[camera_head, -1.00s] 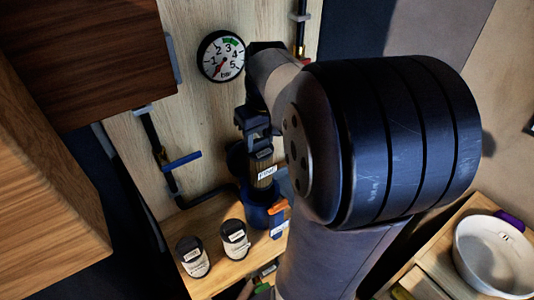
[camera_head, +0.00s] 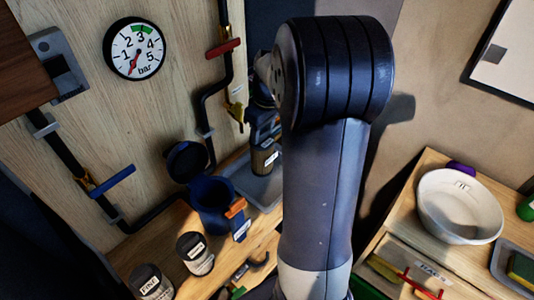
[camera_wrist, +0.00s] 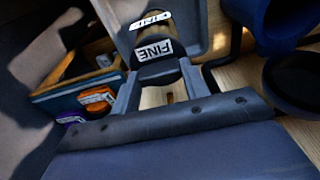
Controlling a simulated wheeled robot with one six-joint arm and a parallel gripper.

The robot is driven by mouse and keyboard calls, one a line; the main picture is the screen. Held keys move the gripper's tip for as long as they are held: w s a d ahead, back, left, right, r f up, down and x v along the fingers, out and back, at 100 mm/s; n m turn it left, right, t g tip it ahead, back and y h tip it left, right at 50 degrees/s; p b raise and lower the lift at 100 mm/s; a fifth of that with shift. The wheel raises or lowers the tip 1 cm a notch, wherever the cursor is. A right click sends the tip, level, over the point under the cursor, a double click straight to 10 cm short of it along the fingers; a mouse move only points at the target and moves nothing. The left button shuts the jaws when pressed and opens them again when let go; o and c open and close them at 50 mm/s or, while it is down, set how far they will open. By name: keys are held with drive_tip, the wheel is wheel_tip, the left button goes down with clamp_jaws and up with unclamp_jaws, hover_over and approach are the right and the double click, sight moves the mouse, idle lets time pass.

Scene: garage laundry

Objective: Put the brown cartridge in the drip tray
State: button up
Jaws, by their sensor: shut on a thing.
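The brown cartridge (camera_head: 263,160) is upright in my gripper (camera_head: 265,133), partly hidden by my arm in the head view. In the wrist view my gripper (camera_wrist: 158,85) is shut on the cartridge (camera_wrist: 150,46), which has white labels, one reading "FINE". The grey drip tray (camera_head: 262,192) lies on the wooden shelf right of the blue housing. The cartridge is over the tray; I cannot tell whether its bottom touches it. The tray (camera_wrist: 193,30) also shows behind the cartridge in the wrist view.
The blue housing (camera_head: 212,205) stands open beside the tray, its dark lid (camera_head: 186,162) swung up. Two white canisters with dark tops, one (camera_head: 195,254) nearer the housing, stand at front left. Pipes with a blue handle (camera_head: 112,181) and red handle (camera_head: 223,48) line the wall.

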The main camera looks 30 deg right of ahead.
sight(263, 141)
drive_tip(key=shift+f, duration=2.75)
drive_tip(key=shift+f, duration=0.2)
drive_tip(key=o, duration=1.4)
drive_tip(key=r, duration=0.4)
drive_tip(key=s+r, duration=0.1)
drive_tip(key=r, duration=0.7)
drive_tip(key=shift+s+d+r, duration=0.15)
drive_tip(key=shift+s+d, duration=0.1)
drive_tip(key=shift+s, duration=0.15)
